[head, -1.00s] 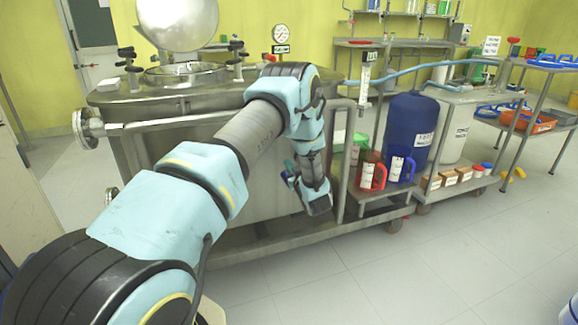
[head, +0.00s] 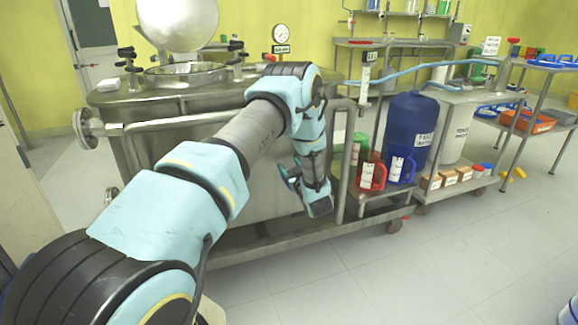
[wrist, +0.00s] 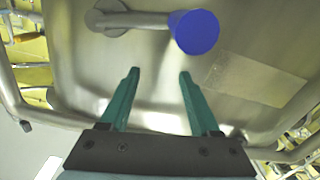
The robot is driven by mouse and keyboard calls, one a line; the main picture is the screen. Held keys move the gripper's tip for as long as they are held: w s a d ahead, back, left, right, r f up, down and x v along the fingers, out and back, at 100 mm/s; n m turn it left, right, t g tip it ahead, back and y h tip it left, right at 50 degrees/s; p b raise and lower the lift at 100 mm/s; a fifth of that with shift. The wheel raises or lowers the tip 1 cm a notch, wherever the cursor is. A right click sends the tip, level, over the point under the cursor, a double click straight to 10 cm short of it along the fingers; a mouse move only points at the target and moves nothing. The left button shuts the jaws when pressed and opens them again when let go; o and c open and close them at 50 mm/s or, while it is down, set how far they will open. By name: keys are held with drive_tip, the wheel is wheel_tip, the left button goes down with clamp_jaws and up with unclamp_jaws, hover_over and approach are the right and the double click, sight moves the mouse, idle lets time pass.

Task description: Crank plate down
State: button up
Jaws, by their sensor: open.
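In the wrist view, a steel crank (wrist: 128,20) with a round blue knob (wrist: 194,32) is mounted on the side of the steel reactor (wrist: 150,68). My gripper (wrist: 158,74) is open, with its two green fingers apart and nothing between them. The knob lies beyond the fingertips, slightly to the right, and does not touch them. In the head view, my gripper (head: 290,176) is low at the side of the reactor (head: 220,104). The crank is hidden there. I cannot make out which part is the plate.
A steel rail (wrist: 22,108) curves around the reactor in the wrist view. In the head view, a cart to the right carries a blue drum (head: 410,132) and a red jug (head: 372,174). The floor (head: 400,275) in front is clear.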

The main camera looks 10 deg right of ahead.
drive_tip(key=s+d, duration=0.1)
drive_tip(key=s, duration=0.9)
drive_tip(key=shift+d, duration=0.15)
drive_tip(key=shift+b, duration=0.35)
drive_tip(key=shift+c, duration=1.3)
drive_tip(key=b, duration=0.1)
drive_tip(key=r+g+b, duration=0.1)
drive_tip(key=b, duration=0.1)
drive_tip(key=shift+s, duration=0.2)
drive_tip(key=c, duration=0.3)
drive_tip(key=s+r+b, duration=0.1)
drive_tip(key=s+a+r+m+g+b, duration=0.1)
drive_tip(key=b, duration=0.1)
drive_tip(key=shift+g+h+b, duration=0.3)
clamp_jaws()
drive_tip(key=b+x, duration=0.1)
drive_tip(key=x, duration=0.8)
drive_tip(key=f, duration=0.1)
drive_tip(key=f+b, duration=0.1)
drive_tip(key=f, duration=0.1)
drive_tip(key=shift+w+d+f, duration=0.1)
drive_tip(key=shift+w, duration=0.3)
drive_tip(key=shift+f, duration=0.5)
